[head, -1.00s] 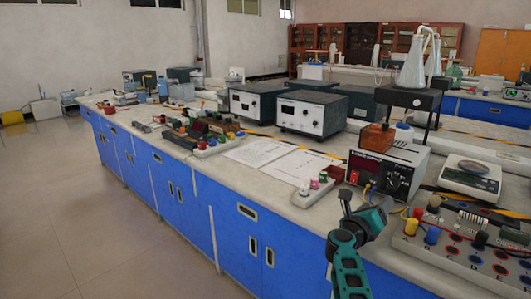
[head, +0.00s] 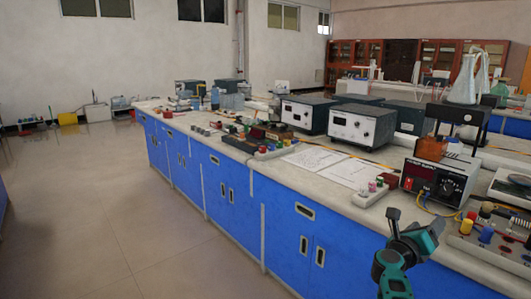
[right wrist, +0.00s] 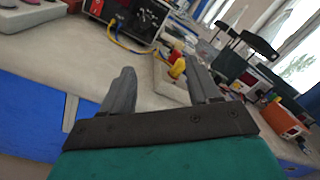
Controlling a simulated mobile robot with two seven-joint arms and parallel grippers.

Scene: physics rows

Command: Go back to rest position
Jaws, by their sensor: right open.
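My right gripper (head: 404,222) shows at the lower right of the head view, in front of the blue-fronted lab bench (head: 285,222). In the right wrist view its two dark fingers (right wrist: 160,90) stand apart with nothing between them. It touches nothing that I can see. My left gripper is in neither view.
The bench top holds a power supply (head: 437,181), a small block with coloured knobs (head: 376,188), white paper sheets (head: 330,165) and two white-fronted instruments (head: 361,126). A terminal board (head: 490,237) lies at the right. The floor (head: 130,220) left of the bench is clear.

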